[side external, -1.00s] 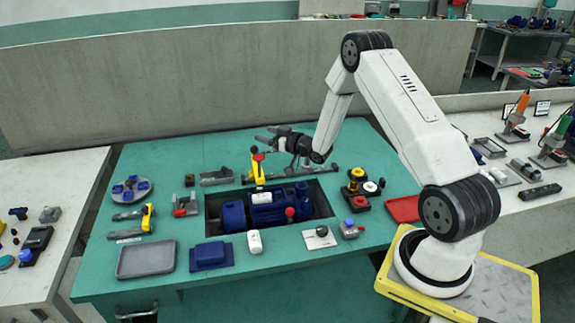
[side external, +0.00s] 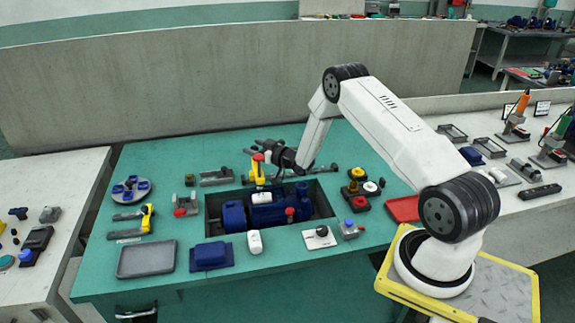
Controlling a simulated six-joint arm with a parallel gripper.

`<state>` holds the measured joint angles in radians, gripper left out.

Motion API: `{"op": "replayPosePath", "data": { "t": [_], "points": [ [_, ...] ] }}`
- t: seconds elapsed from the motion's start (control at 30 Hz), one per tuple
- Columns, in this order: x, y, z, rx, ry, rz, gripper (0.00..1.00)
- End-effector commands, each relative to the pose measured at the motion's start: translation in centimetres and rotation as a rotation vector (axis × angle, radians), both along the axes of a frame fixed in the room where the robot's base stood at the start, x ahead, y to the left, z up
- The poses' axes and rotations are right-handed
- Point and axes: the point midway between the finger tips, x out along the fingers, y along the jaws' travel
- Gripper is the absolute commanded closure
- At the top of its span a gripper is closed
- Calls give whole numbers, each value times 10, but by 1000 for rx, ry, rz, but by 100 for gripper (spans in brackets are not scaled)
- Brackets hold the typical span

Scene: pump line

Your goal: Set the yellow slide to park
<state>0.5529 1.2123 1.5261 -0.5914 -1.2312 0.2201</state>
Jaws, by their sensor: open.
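A yellow upright piece (side external: 258,171) with a red top, which looks like the yellow slide, stands near the left end of a dark rail (side external: 325,171) along the back of the pump recess. Any park mark is too small to read. My gripper (side external: 251,147) is open and empty, its fingers pointing left. In the picture it lies just above and beside the red top; I cannot tell the gap or whether they touch. The gripper partly covers the middle of the rail.
A blue pump (side external: 267,212) sits in the dark recess in front. A second yellow piece (side external: 148,216) stands by dark bars at left. A grey tray (side external: 146,260), a blue block (side external: 210,255) and a red tray (side external: 403,208) lie around. The back of the green bench is clear.

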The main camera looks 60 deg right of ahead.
Motion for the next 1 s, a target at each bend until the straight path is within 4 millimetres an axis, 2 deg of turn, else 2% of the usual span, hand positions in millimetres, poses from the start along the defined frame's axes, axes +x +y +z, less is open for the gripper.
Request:
{"op": "replayPosePath", "data": {
  "t": [0.3, 0.67, 0.77, 0.9, 0.93, 1.0],
  "points": [
    [21, 0, 0, 0, 1, -1, 22],
    [23, 0, 0, 1, 1, -1, 22],
    [23, 0, 0, 1, 1, -1, 51],
    [23, 0, 0, 1, 1, -1, 95],
    [23, 0, 0, 1, 1, 0, 100],
    [23, 0, 0, 0, 1, 0, 100]
  ]
}}
